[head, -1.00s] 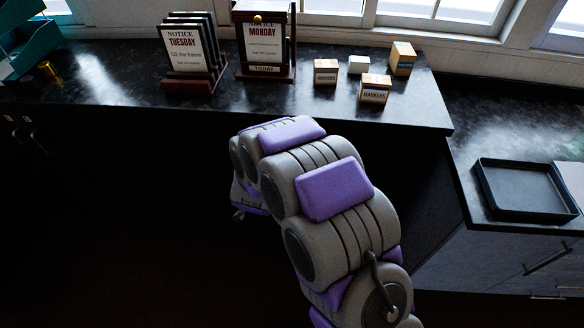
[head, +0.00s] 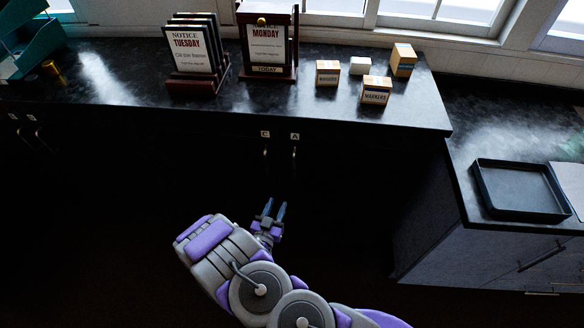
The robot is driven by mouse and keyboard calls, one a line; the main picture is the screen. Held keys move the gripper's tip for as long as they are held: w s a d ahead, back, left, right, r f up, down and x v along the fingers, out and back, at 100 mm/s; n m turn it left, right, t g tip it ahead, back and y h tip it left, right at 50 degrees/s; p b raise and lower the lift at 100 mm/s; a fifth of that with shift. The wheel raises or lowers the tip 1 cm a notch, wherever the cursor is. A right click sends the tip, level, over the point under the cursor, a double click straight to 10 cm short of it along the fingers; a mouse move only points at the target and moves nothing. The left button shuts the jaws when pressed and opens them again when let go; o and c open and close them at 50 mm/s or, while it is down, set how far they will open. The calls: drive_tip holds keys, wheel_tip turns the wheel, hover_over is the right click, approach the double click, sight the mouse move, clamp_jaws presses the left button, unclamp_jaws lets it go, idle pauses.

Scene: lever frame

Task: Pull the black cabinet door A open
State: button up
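The black cabinet door A (head: 320,180) is under the dark counter, very dark and hard to make out. Its label A (head: 295,136) and a thin upright handle (head: 294,154) show near its top left. Beside it on the left are a label C (head: 265,134) and a second handle (head: 265,153). The door looks shut, though the darkness hides its edges. My gripper (head: 275,209) is below the two handles, fingers pointing up toward them. Its two bluish fingers are apart with nothing between them, and it appears clear of the handles.
The black counter (head: 220,101) holds notice boards (head: 191,55), small boxes (head: 376,90) and a teal rack (head: 33,45). A lower counter at the right carries a black tray (head: 521,190) above grey drawers (head: 500,255). More labelled handles (head: 31,132) are at the far left.

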drive_tip(key=b+x, duration=0.2)
drive_tip(key=x, duration=1.5)
drive_tip(key=shift+w+d, duration=0.15)
clamp_jaws()
